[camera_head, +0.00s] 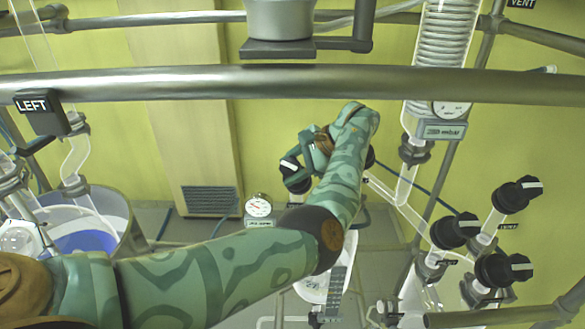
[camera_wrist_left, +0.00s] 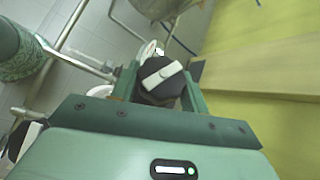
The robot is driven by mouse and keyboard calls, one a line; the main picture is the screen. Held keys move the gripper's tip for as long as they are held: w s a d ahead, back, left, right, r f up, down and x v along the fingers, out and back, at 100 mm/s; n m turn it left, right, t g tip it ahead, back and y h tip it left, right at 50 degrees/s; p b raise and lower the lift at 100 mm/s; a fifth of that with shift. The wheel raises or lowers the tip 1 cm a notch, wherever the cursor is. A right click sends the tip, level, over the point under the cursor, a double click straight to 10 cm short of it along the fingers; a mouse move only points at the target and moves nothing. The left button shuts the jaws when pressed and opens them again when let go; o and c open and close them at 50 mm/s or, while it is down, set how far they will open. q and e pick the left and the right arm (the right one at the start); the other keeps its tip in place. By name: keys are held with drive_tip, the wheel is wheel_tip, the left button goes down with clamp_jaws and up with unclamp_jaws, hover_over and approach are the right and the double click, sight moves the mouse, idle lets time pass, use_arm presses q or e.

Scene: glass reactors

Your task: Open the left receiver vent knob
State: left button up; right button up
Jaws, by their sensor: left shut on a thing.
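A black vent knob with a white bar (camera_head: 291,176) is in the middle of the head view, at the end of my green left arm. My left gripper (camera_head: 303,167) is shut on it. In the left wrist view the same knob (camera_wrist_left: 162,78) sits between the two green fingers, its face towards the camera. The white bar lies at a slant there. No label beside this knob is readable. The knob's stem and the glass behind it are mostly hidden by the gripper. My right gripper is in neither view.
Several other black knobs with white bars, including one (camera_head: 455,230), stand on glassware at the lower right. A metal rail (camera_head: 200,83) crosses above my arm. A round gauge (camera_head: 258,205) is left of my forearm. A bucket (camera_head: 110,205) is at the left.

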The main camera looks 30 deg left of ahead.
use_arm(q)
drive_tip(key=shift+f+n+g+h, duration=0.15)
drive_tip(key=shift+n+g+h, duration=0.55)
drive_tip(key=shift+n+h, duration=0.4)
drive_tip(key=shift+f+n+h, duration=0.1)
drive_tip(key=shift+n+h, duration=0.3)
drive_tip(key=shift+f+g, duration=0.1)
drive_tip(key=shift+g, duration=0.2)
drive_tip(key=o, duration=1)
drive_tip(key=shift+s, duration=0.1)
drive_tip(key=shift+a, duration=0.15)
drive_tip(key=shift+r, duration=0.2)
